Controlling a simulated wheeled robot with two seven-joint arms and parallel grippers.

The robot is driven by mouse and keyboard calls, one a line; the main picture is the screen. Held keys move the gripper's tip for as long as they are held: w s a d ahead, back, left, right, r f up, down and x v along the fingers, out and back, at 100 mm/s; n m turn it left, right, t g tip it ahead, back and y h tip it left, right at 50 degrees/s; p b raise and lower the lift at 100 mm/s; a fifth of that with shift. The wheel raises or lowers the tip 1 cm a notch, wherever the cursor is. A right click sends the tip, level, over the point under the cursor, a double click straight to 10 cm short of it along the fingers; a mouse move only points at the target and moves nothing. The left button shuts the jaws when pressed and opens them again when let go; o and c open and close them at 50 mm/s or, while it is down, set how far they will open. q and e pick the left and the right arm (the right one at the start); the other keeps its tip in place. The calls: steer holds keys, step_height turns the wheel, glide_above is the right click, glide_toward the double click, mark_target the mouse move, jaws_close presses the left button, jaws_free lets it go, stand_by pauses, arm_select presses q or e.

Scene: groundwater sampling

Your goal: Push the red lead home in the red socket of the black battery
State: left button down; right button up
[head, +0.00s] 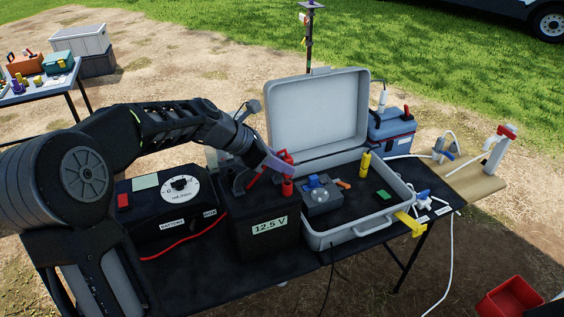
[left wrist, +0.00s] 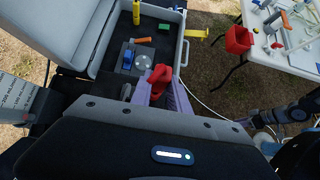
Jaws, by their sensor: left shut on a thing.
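The black battery (head: 268,226), with a 12.5 V label, stands on the dark table beside the open grey case. Its red socket (head: 287,188) is on top at the right. My left gripper (head: 281,163) is directly above that socket, its purple fingers shut on the red lead's plug (head: 286,156). In the left wrist view the red plug (left wrist: 158,78) stands between the fingers. The fingers hide the plug's lower end, so I cannot tell how far it is in the socket. In that view a dark arm, likely my right one, shows at the right; its jaws are unclear.
A black box with a white dial (head: 181,189) stands left of the battery, a red cable in front of it. The open grey case (head: 352,236) at right holds a grey device (head: 322,201) and a yellow bottle (head: 364,165). A blue box (head: 391,130) stands behind.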

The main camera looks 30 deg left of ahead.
arm_select(q)
steer(key=shift+f+b, duration=0.6)
steer(key=shift+f, duration=0.45)
steer(key=c, duration=1.2)
jaws_free()
steer(key=shift+o, duration=0.2)
steer(key=v, duration=0.7)
steer(key=shift+s+a+r+b, duration=0.15)
steer(key=shift+s+r+b, duration=0.05)
steer(key=shift+r+b, duration=0.1)
steer(key=shift+f, duration=0.1)
